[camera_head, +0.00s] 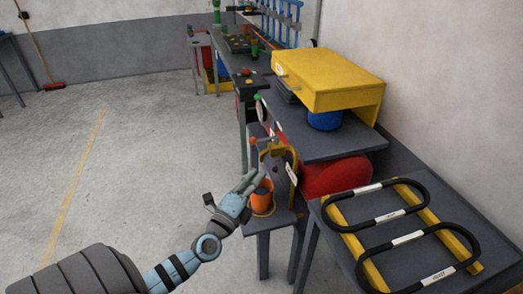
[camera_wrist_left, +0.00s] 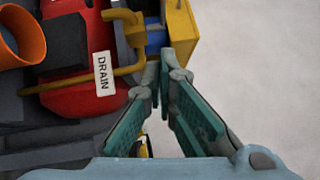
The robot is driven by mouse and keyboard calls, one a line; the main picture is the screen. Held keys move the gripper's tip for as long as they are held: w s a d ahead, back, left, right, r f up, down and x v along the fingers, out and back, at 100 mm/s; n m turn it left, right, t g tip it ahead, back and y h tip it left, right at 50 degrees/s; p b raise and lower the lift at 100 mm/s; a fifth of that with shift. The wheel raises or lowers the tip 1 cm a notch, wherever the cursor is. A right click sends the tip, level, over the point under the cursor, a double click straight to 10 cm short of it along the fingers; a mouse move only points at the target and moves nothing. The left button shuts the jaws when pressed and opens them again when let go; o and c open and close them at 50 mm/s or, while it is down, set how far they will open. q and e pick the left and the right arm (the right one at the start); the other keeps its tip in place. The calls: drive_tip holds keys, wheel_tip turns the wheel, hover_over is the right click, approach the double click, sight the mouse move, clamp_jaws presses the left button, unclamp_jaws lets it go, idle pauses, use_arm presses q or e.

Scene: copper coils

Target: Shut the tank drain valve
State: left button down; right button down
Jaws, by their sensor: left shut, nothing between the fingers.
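The red tank (camera_head: 335,177) lies under a grey bench in the head view; it also shows in the left wrist view (camera_wrist_left: 75,97). A white tag reading DRAIN (camera_wrist_left: 103,73) hangs by a thin yellow pipe (camera_wrist_left: 65,83) in front of it. A yellow fitting (camera_wrist_left: 133,30) stands at the pipe's right end; I cannot tell which part is the valve handle or how it is set. My left gripper (camera_head: 254,180) is shut and empty beside these fittings. Its fingertips (camera_wrist_left: 165,62) are near the pipe's end; contact is unclear. My right gripper is not in view.
An orange cup (camera_head: 262,196) stands on a low grey stand close to my left gripper. A grey table (camera_head: 415,240) with black-handled frames is at the right. A yellow box (camera_head: 325,80) sits on the bench above the tank. Open floor lies to the left.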

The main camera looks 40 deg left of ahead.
use_arm(q)
drive_tip(key=w+a+r, duration=0.1)
drive_tip(key=w+a, duration=0.3)
drive_tip(key=w, duration=0.5)
drive_tip(key=shift+a+r, duration=0.2)
drive_tip(key=shift+r, duration=0.15)
